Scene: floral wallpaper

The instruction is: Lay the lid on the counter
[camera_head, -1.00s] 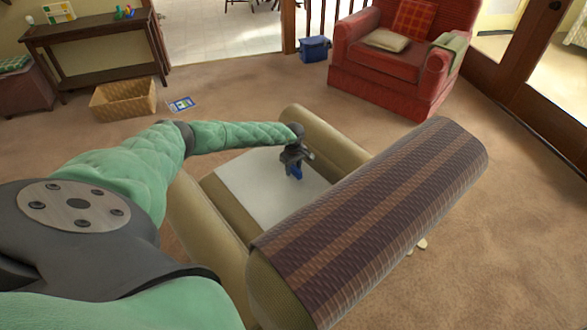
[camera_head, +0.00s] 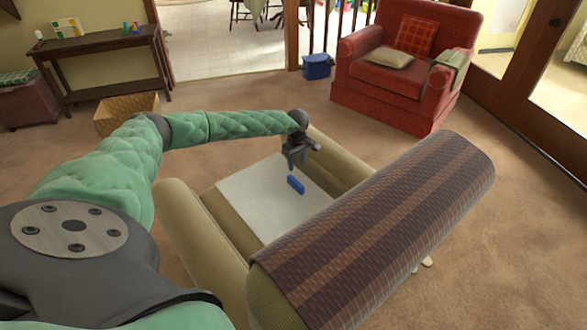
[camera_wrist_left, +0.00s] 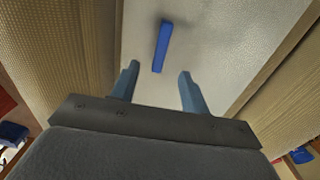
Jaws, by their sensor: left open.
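A small, narrow blue bar-shaped object (camera_head: 296,184) lies on a pale flat surface (camera_head: 245,190) over the seat of a tan armchair. It also shows in the left wrist view (camera_wrist_left: 162,46). I cannot tell whether it is the lid; nothing else in view is clearly a lid. My left gripper (camera_head: 296,160) is above the blue object, open and empty. In the left wrist view its two fingers (camera_wrist_left: 158,88) are spread apart, with the blue object beyond their tips and not touching them. My right gripper is out of view.
The armchair's arms and its back, draped with a brown striped cloth (camera_head: 400,210), rise around the pale surface. A red armchair (camera_head: 400,75), a blue box (camera_head: 317,67), a wicker basket (camera_head: 122,108) and a dark side table (camera_head: 105,50) stand beyond on open carpet.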

